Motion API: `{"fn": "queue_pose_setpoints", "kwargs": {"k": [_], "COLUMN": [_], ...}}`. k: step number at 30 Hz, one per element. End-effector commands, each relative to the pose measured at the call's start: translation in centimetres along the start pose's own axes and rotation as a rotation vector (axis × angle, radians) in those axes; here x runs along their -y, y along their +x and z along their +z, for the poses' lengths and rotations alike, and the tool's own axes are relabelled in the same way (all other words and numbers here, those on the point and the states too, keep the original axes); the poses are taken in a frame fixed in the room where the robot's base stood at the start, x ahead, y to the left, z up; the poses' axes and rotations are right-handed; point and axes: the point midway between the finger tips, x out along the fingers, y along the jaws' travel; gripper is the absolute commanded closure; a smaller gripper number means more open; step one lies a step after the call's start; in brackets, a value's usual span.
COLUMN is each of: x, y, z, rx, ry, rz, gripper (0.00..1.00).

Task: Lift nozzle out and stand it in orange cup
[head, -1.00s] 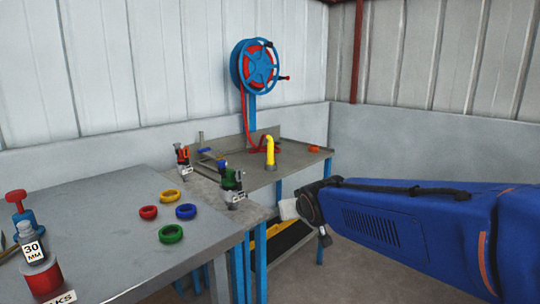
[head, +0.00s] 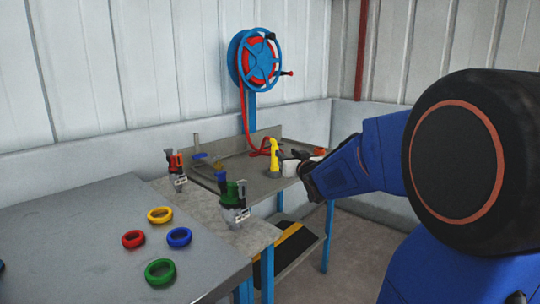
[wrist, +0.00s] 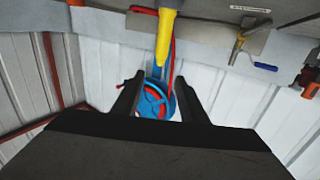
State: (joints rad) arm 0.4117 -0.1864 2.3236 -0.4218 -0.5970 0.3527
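My gripper (wrist: 158,82) is open and empty. In the head view my gripper (head: 294,164) is just right of the nozzle, apparently apart from it. A small orange thing (head: 320,151), perhaps the orange cup, shows behind my gripper and is mostly hidden.
A blue hose reel (head: 256,60) with a red hose (head: 246,115) hangs behind the bench. Several coloured rings, including a green one (head: 160,272), lie on the near table (head: 75,250).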

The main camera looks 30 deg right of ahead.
Motion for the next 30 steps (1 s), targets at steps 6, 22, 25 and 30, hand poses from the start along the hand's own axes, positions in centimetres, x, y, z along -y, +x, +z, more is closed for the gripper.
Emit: {"fn": "queue_pose_setpoints", "kwargs": {"k": [6, 22, 25, 30], "x": [-0.1, 0.0, 0.0, 0.0], "y": [1.2, 9.4, 10.8, 12.2], "z": [-0.2, -0.2, -0.2, -0.3], "rx": [-0.011, -0.011, -0.010, -0.011], "ry": [0.001, 0.000, 0.000, 0.000], "rz": [-0.005, -0.006, -0.005, -0.004], "gripper": [0.61, 0.61, 0.61, 0.61]}}
